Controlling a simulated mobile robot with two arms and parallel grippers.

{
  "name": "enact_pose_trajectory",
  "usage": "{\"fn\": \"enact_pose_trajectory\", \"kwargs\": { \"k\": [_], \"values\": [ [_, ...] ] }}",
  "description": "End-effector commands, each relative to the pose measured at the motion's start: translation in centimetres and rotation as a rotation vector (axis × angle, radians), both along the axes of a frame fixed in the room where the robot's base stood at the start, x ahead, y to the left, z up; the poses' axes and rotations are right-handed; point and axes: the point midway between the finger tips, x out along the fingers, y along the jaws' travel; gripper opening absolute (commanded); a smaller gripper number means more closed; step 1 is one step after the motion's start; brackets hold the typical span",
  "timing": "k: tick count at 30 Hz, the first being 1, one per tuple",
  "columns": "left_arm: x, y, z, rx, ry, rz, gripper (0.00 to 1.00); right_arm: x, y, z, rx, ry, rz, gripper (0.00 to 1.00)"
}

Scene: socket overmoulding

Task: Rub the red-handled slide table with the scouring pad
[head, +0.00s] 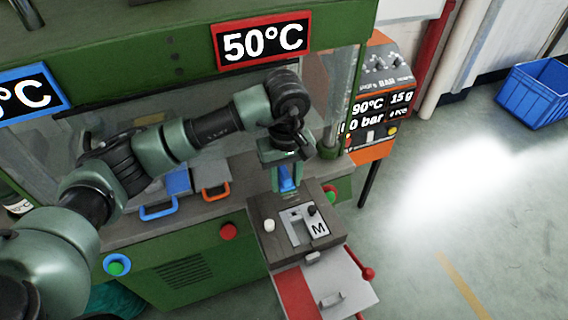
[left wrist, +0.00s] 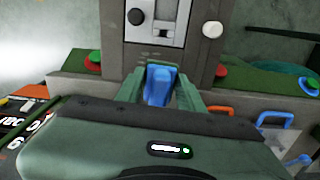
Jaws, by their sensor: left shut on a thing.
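My left gripper (head: 287,180) is shut on a blue piece (head: 287,172), which looks like the scouring pad. It also shows between the two green fingers in the left wrist view (left wrist: 159,86). The gripper points down at the machine-side edge of a dark mould block (head: 268,246) with a light insert marked M. I cannot tell whether the pad touches the block. The slide table (head: 345,277) extends from under the block towards the front, grey with a red part at left. Its red handle (head: 364,272) is at the right. My right gripper is in neither view.
A green machine with a 50°C sign (head: 262,46) stands behind. A blue handle (head: 158,212) and an orange handle (head: 216,194) lie on its ledge, left of my gripper. A red button (head: 228,231) is on its front. The floor at right is clear, with a blue crate (head: 538,92) farther back.

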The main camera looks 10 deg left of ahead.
Motion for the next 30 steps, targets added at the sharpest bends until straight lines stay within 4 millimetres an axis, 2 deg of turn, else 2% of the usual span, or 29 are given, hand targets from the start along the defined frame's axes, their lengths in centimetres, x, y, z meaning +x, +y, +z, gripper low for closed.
{"fn": "enact_pose_trajectory", "kwargs": {
  "k": [6, 13, 30],
  "values": [
    [0.0, 0.0, 2.3, 0.001, -0.002, 0.006, 0.0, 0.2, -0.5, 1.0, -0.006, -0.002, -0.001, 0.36],
    [-0.1, -0.1, 3.9, 0.001, -0.001, 0.013, 0.0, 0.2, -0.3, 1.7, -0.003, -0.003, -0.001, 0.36],
    [-0.1, -0.1, 4.1, 0.001, -0.001, 0.014, 0.0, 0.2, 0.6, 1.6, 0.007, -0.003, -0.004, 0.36]
  ]
}}
